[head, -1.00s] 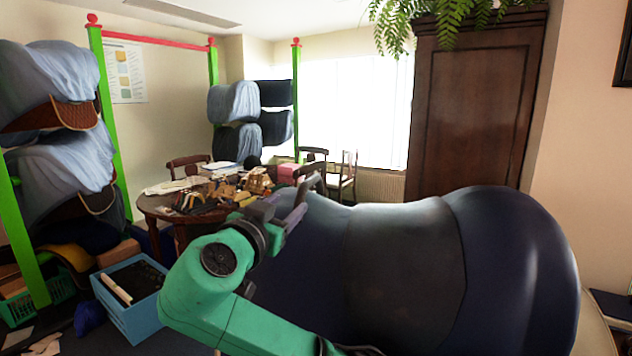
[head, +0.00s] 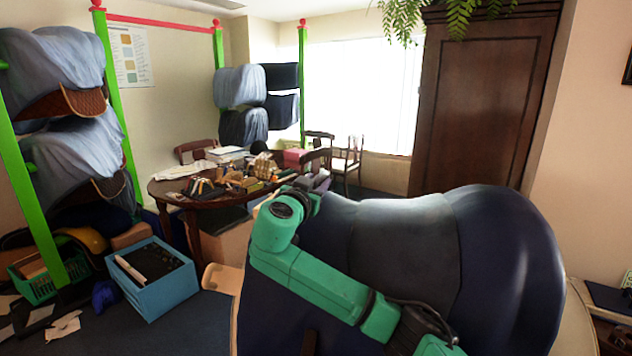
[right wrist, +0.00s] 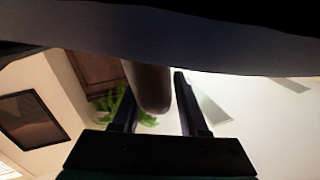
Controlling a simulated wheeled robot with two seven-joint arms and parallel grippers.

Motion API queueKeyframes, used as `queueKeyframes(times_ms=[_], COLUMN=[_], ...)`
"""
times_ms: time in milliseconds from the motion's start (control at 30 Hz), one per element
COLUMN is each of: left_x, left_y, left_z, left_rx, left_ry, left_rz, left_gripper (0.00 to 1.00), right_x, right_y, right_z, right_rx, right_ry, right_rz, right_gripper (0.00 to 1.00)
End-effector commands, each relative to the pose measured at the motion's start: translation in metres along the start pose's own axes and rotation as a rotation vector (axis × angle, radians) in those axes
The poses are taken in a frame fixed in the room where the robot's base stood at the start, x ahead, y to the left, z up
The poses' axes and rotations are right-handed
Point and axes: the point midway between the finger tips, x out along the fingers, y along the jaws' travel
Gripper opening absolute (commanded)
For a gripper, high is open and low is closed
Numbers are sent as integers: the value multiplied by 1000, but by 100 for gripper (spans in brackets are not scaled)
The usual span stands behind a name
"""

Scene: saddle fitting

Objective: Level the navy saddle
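The large navy saddle (head: 500,250) fills the lower right of the head view, with a dark grey band across its middle. Its near left flap hangs down behind my green right arm. My right gripper (head: 318,182) is at the saddle's far left end, mostly hidden by its own wrist. In the right wrist view, its two fingers (right wrist: 155,85) stand apart around a rounded brownish bar, nearer the left finger, with a gap to the right one. A dark surface (right wrist: 150,35), probably the saddle, crosses the top of that view. My left gripper is not in view.
A tan wooden piece (head: 222,279) sticks out left of the saddle. A cluttered round table (head: 165,188) stands behind. A blue crate (head: 160,295) and a green basket (head: 38,288) are on the floor at left. A tall wardrobe (head: 480,110) stands behind the saddle.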

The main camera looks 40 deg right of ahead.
Motion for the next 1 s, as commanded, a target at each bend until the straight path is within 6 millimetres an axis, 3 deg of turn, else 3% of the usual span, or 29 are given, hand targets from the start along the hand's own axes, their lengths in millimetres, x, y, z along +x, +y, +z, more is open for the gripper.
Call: queueKeyframes(times_ms=[33, 100, 1000], left_x=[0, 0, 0], left_y=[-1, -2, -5], left_z=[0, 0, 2], left_rx=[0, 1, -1], left_ry=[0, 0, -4], left_rz=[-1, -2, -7], left_gripper=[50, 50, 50], right_x=[0, 0, -1], right_y=[0, 0, 0], right_z=[0, 0, -1], right_rx=[0, 0, 2], right_ry=[0, 0, 1], right_rz=[0, 0, 1], right_gripper=[19, 0, 0])
